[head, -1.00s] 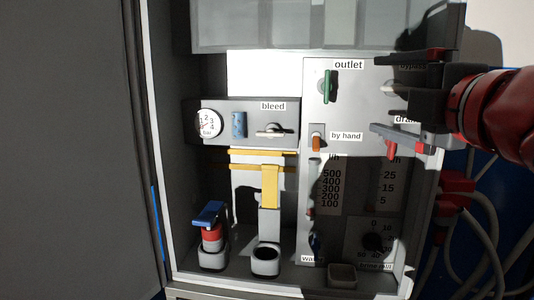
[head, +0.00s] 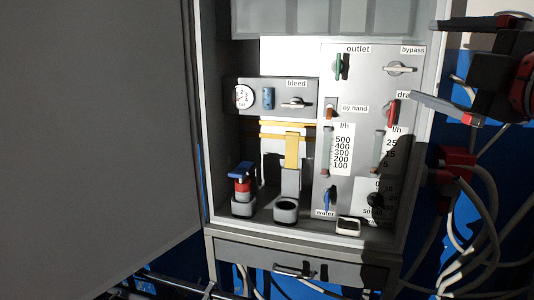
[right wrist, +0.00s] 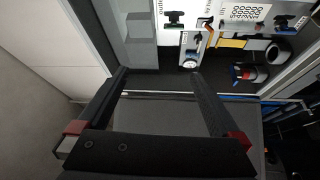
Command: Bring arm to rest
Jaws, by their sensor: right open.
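My right gripper (head: 424,60) is at the right side of the head view, with its dark arm parts at the picture's edge. Its two fingers are spread wide with nothing between them. One finger passes in front of the "drain" label, near the red drain handle (head: 392,112); I cannot tell the depth gap. In the right wrist view the open fingers (right wrist: 158,74) stand apart and empty, with the cabinet's fittings beyond them. My left gripper is not in view.
The open cabinet (head: 212,120) holds a panel with a green outlet handle (head: 339,67), a bypass handle (head: 399,69), a blue water handle (head: 327,198) and a gauge (head: 244,96). A large grey door (head: 90,130) fills the left. Cables (head: 485,200) hang at the right.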

